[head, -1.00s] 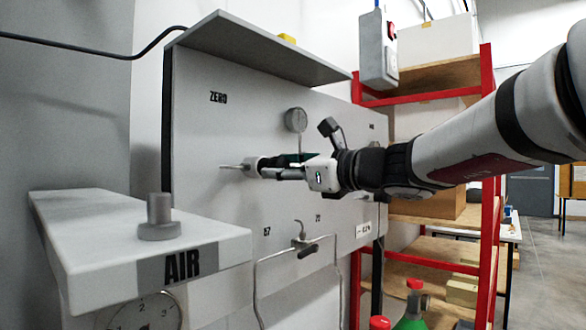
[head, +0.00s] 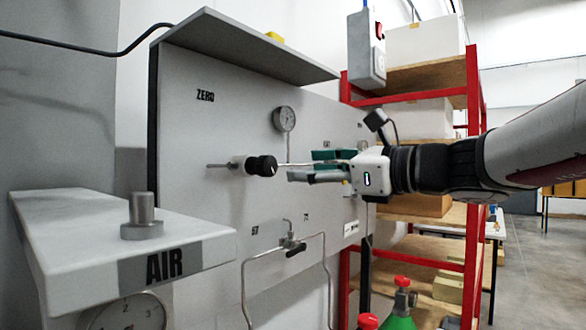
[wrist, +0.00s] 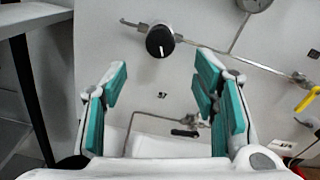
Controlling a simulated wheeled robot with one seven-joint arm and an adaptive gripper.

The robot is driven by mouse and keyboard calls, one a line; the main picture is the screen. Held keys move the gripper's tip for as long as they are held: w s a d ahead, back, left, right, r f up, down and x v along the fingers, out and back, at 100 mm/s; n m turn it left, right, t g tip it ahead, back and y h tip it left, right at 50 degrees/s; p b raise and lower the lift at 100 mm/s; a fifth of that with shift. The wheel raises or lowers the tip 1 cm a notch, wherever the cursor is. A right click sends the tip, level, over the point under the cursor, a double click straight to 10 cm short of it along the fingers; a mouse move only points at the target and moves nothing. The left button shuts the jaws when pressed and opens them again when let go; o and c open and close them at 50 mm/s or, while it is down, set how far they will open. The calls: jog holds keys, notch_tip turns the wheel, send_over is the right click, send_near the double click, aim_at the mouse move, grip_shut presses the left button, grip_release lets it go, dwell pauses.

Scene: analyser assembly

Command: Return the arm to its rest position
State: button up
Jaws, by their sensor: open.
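My gripper (head: 318,168) is open and empty in the head view, in front of the grey panel (head: 215,210), to the right of a black knob (head: 262,166). A gap shows between the fingers and the knob. In the wrist view my gripper (wrist: 160,95) shows its two teal-padded fingers spread apart. The black knob (wrist: 160,41) stands beyond the fingertips there, with a white mark on its face.
A shelf-like block marked AIR (head: 130,240) juts out at the front left. A round gauge (head: 284,119) and bent tubing (head: 290,245) are on the panel. A red-framed shelf (head: 472,150) and green bottle (head: 402,310) stand right.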

jog(key=shift+v, duration=1)
jog(key=s+d+f+n+g+h+p, duration=0.2)
jog(key=s+f+n+g+h+p, duration=0.3)
jog(key=s+f+n, duration=0.95)
jog(key=s+d+f+n+g+h+p, duration=0.1)
jog(key=s+d+f+n+h, duration=0.3)
jog(key=s+d, duration=0.2)
jog(key=s+d+f+n+h, duration=0.4)
jog(key=s+d+h, duration=0.1)
jog(key=s, duration=0.4)
jog(key=shift+s+d+f+g+p, duration=0.35)
jog(key=shift+d+g, duration=0.05)
jog(key=shift+d, duration=0.45)
